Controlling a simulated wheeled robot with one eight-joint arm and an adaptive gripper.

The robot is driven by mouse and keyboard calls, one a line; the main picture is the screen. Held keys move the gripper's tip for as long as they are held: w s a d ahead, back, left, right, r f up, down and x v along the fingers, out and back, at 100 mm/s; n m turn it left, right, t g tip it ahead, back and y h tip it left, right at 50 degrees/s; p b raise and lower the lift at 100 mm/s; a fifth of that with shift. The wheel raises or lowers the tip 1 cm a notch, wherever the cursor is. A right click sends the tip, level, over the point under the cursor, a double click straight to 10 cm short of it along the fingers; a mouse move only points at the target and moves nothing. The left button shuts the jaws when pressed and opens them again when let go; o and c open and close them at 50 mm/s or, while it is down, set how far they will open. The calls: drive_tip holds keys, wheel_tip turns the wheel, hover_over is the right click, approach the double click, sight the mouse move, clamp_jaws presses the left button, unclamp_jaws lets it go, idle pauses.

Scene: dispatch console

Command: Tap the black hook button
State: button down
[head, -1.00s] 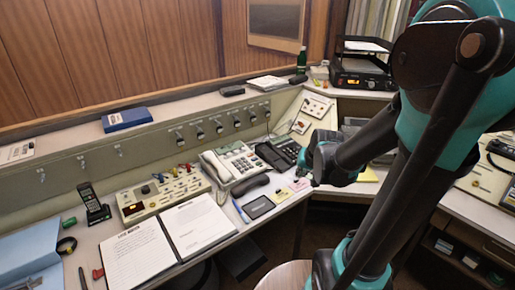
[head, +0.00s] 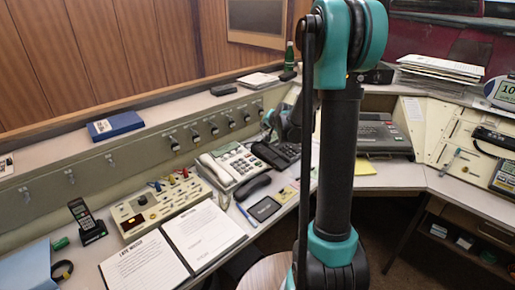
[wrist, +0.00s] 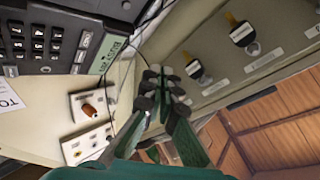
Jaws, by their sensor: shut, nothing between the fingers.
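The black desk phone (head: 277,152) stands on the console, left of my arm in the head view. In the wrist view the black phone (wrist: 55,40) fills the upper left, with its keypad and a greenish display. I cannot pick out the hook button for certain in either view. A dark handset (head: 252,187) lies on the desk in front of the phones. My gripper (wrist: 160,82) is shut and empty, right of the phone in the wrist view, with the hook panel beyond. In the head view my gripper is partly hidden behind my arm.
A white phone (head: 230,163) stands left of the black one. A small white plate with an orange-brown knob (wrist: 90,108) is near my fingers. Papers and an open binder (head: 200,232) cover the front.

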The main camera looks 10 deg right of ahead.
sight(260, 147)
drive_tip(key=shift+f, duration=0.1)
drive_tip(key=shift+w+a+f, duration=0.15)
drive_tip(key=shift+f, duration=1.25)
drive_tip(key=shift+w+a+f, duration=0.1)
drive_tip(key=shift+w+f, duration=0.1)
drive_tip(key=shift+f, duration=1.25)
drive_tip(key=shift+w+a+f, duration=0.15)
drive_tip(key=shift+f, duration=1.25)
drive_tip(key=shift+f, duration=0.4)
drive_tip(key=shift+w+a+f, duration=0.1)
drive_tip(key=shift+f, duration=0.4)
drive_tip(key=shift+r, duration=0.9)
